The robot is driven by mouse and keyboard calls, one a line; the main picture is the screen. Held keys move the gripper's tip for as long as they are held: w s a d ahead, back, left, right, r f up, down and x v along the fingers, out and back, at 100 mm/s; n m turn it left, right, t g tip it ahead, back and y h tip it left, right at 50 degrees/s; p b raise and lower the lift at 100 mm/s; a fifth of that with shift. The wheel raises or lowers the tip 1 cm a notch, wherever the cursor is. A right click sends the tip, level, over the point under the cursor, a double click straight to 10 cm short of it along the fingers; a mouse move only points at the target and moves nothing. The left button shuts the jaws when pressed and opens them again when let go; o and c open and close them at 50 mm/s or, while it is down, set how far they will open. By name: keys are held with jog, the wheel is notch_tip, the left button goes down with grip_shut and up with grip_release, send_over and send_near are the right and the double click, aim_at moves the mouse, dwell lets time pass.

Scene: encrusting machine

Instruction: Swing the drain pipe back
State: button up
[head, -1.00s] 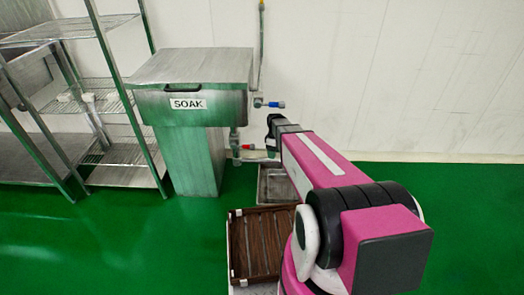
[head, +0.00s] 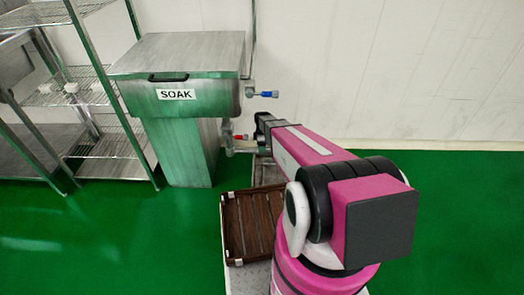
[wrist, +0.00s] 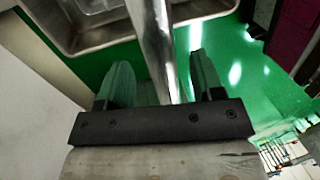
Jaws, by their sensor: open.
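The steel drain pipe (head: 243,145) sticks out to the right from the lower right side of the SOAK tank (head: 180,95); its far end is hidden behind my arm. A red-handled valve (head: 241,137) sits at its root. My gripper (wrist: 160,80) is open in the wrist view, with the shiny pipe (wrist: 155,42) running between its two fingers. I see gaps beside the pipe, so the fingers do not appear to press on it. In the head view the gripper's fingers are hidden by my wrist.
A steel basin (wrist: 72,42) lies on the floor below the pipe. A brown slatted crate (head: 232,257) stands in front of it. A blue-handled tap (head: 268,94) is on the wall above. A wire shelf (head: 100,148) stands left; green floor is free at right.

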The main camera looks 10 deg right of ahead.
jog(key=shift+s+f, duration=0.25)
jog(key=shift+f, duration=0.9)
